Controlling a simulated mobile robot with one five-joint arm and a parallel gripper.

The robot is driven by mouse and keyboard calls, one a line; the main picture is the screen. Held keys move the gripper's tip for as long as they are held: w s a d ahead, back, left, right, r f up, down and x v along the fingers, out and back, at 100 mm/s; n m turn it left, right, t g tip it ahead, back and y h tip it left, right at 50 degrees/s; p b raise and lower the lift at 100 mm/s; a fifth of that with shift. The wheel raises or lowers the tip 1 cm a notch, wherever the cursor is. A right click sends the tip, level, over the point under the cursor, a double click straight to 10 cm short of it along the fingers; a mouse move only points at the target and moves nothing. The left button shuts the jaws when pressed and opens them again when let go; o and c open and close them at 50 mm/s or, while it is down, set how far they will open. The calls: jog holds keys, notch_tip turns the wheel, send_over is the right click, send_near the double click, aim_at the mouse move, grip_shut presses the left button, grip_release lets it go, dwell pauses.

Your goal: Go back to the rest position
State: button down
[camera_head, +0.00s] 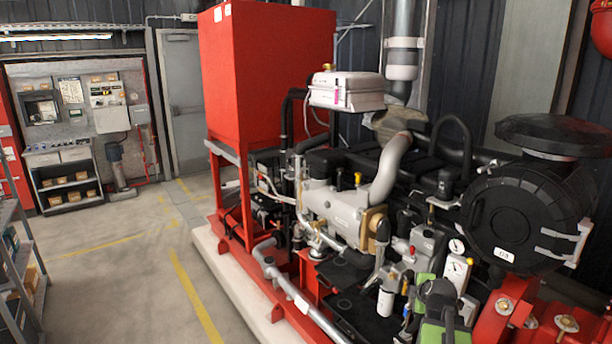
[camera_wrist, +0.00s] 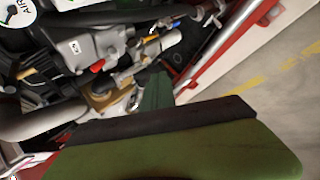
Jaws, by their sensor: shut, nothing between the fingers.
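My gripper (camera_wrist: 157,88) shows in the wrist view as dark green fingers together, with nothing visible between them. Behind them is a wide green and black part of my own arm. Green and black parts of my arm also show at the bottom of the head view, in front of the red-framed fire pump engine (camera_head: 335,205). In the wrist view the grey engine part (camera_wrist: 85,48) and a red-tipped fitting (camera_wrist: 97,66) lie beyond the fingers. I cannot tell the exact gap between the fingers and the engine.
A black round air filter housing (camera_head: 515,225) stands close on the right. A red tank (camera_head: 270,75) rises at the back. A grey shelf (camera_head: 20,270) stands at the left edge. The concrete floor (camera_head: 130,270) with yellow lines is clear between shelf and pump.

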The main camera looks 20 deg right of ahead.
jog(key=w+a+f+n+g+y, duration=0.1)
jog(key=w+a+f+g+y, duration=0.15)
jog(key=a, duration=1.45)
jog(key=w+a+f+g+y, duration=0.15)
jog(key=w+a, duration=0.25)
jog(key=a, duration=1.3)
jog(key=s+a+f+m+g, duration=0.1)
jog(key=s+a+f+m, duration=0.25)
jog(key=a, duration=0.45)
jog(key=s+d+m+g, duration=0.1)
jog(key=s+m+g, duration=0.3)
jog(key=s+m, duration=0.4)
jog(key=shift+s+f+m, duration=0.25)
jog(key=shift+s+m, duration=0.1)
jog(key=shift+m, duration=0.4)
